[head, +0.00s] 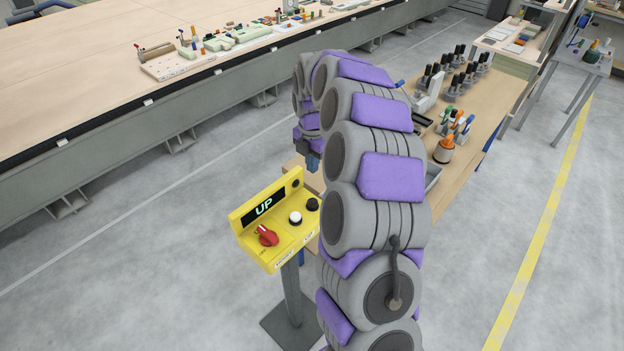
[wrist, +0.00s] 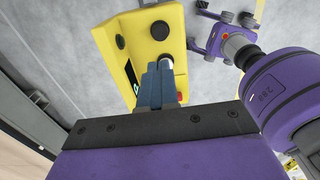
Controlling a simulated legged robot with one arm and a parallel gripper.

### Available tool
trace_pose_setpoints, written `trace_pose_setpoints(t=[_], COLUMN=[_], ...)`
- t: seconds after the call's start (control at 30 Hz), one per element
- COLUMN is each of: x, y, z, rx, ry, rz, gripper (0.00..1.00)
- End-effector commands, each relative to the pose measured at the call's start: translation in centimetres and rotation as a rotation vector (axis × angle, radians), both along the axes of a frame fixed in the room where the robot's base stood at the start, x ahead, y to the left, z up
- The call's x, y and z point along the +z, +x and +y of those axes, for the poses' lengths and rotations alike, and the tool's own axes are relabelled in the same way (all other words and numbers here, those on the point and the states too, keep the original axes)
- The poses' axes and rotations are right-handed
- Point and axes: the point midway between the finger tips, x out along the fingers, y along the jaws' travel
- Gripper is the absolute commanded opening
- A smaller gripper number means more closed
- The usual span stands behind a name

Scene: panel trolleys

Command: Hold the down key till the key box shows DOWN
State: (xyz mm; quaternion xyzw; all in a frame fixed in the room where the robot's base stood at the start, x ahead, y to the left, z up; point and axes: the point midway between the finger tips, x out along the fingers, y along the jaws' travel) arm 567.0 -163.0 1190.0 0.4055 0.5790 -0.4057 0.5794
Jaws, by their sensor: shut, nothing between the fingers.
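The yellow key box (head: 283,240) stands on a post in the head view, and its display (head: 264,206) reads UP. Its sloped face carries a red rotary knob (head: 268,236), a white key (head: 295,218) and a black key (head: 312,204). I cannot read which key is down. My gripper (head: 313,164) is above the box's far right end. In the wrist view my gripper (wrist: 158,66) is shut and empty, its tips overlapping the view of the box near the white key (wrist: 167,62). The black key (wrist: 160,31) shows beyond. Contact is not visible.
A long table (head: 100,60) with parts runs along the upper left. Grey floor is open left of the box and beside the yellow line (head: 545,220).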

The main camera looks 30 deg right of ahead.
Motion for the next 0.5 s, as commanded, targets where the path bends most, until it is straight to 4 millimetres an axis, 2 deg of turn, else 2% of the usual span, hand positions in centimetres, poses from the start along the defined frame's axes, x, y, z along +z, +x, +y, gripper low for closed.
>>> trace_pose_setpoints(t=[0.5], x=[-9.6], y=[-0.3], z=[0.0], rx=[-0.001], ry=[0.002], rz=[0.008], gripper=[0.0])
